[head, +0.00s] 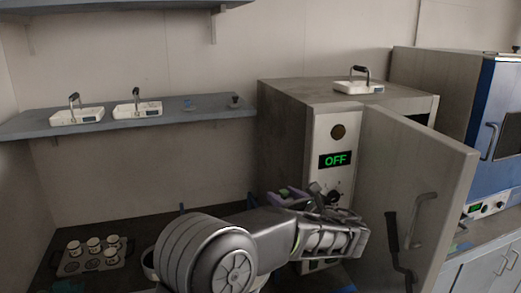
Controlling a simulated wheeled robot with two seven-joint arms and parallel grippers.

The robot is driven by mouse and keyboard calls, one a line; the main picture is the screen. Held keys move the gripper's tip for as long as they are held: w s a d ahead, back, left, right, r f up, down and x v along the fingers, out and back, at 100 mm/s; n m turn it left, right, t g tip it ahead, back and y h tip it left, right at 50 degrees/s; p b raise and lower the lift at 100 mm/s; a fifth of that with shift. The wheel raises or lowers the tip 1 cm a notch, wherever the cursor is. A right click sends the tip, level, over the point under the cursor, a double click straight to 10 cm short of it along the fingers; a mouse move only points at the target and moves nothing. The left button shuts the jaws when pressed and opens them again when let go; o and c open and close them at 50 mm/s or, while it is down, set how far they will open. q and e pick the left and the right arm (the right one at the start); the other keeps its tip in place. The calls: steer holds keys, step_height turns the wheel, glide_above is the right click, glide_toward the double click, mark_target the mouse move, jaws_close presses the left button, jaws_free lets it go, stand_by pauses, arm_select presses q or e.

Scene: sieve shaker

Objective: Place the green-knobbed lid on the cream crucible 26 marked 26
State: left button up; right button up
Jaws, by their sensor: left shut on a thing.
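My left gripper (338,241) is in front of the grey furnace, by the left edge of its open door. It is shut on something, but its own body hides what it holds. Several small cream crucibles (92,243) stand in a grey tray (72,267) on the dark bench at the lower left, far from the gripper. Their markings are too small to read, so I cannot tell which is 26. I cannot make out a green-knobbed lid. My right gripper is not in view.
The grey furnace (286,117) shows a green OFF display (335,160); its door (408,190) stands open to the right. A purple item (288,194) lies behind my left arm. A shelf (185,108) holds two white balances. A blue oven (491,110) stands at the right.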

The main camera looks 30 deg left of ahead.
arm_select(q)
steer(key=s+d+f, duration=0.2)
steer(key=d+f, duration=0.3)
steer(key=f, duration=0.3)
steer(key=s+d+f, duration=0.3)
steer(key=d+f, duration=0.2)
steer(key=f, duration=0.3)
steer(key=s+d+f+m+t+h+b, duration=0.1)
steer(key=s+d+f+t, duration=0.1)
steer(key=s+d+f, duration=0.4)
steer(key=shift+s+f+m, duration=0.4)
steer(key=shift+s+f, duration=0.9)
steer(key=shift+s, duration=0.4)
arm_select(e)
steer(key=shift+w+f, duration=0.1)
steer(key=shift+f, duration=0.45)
